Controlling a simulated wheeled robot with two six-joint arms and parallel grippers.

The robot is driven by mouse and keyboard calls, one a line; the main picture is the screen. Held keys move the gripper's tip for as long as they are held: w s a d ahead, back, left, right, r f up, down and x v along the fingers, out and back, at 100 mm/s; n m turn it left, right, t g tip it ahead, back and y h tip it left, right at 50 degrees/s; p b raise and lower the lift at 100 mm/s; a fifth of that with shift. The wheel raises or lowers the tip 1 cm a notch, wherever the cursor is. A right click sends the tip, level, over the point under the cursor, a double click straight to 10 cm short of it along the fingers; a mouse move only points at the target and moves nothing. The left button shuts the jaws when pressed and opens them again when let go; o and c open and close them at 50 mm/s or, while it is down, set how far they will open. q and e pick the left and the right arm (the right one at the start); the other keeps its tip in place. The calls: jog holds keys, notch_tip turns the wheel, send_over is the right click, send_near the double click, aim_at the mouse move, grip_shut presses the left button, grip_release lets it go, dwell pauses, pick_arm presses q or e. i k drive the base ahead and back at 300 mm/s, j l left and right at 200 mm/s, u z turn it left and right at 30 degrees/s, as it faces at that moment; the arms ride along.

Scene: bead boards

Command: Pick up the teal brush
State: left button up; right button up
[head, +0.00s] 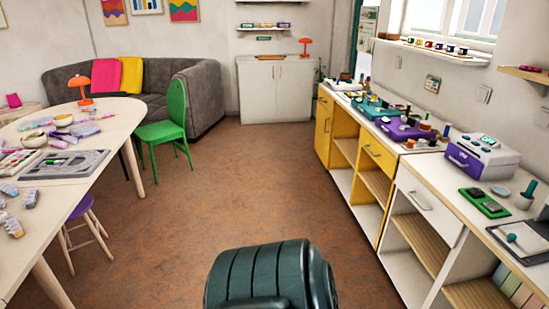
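I cannot make out a clear teal brush. A thin teal stick (530,188) leans in a small pale cup (521,202) on the right-hand counter; it is too small to tell whether it is a brush. A small teal round piece (511,237) lies on a white tray near the right edge, and its kind is also unclear. Neither of my grippers is in view.
The right-hand counter (438,172) holds a purple case (482,157), a green tray (484,203) and several small tools. A cluttered table (125,128), a green chair (170,125) and a purple stool (82,207) stand left. The brown floor (240,185) between is clear.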

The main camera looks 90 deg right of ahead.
aim_at(533, 184)
jog(key=z, duration=4.25)
jog(key=i+j+z, duration=0.15)
jog(key=i, duration=0.25)
jog(key=i+j+z, duration=0.2)
jog(key=i, duration=0.2)
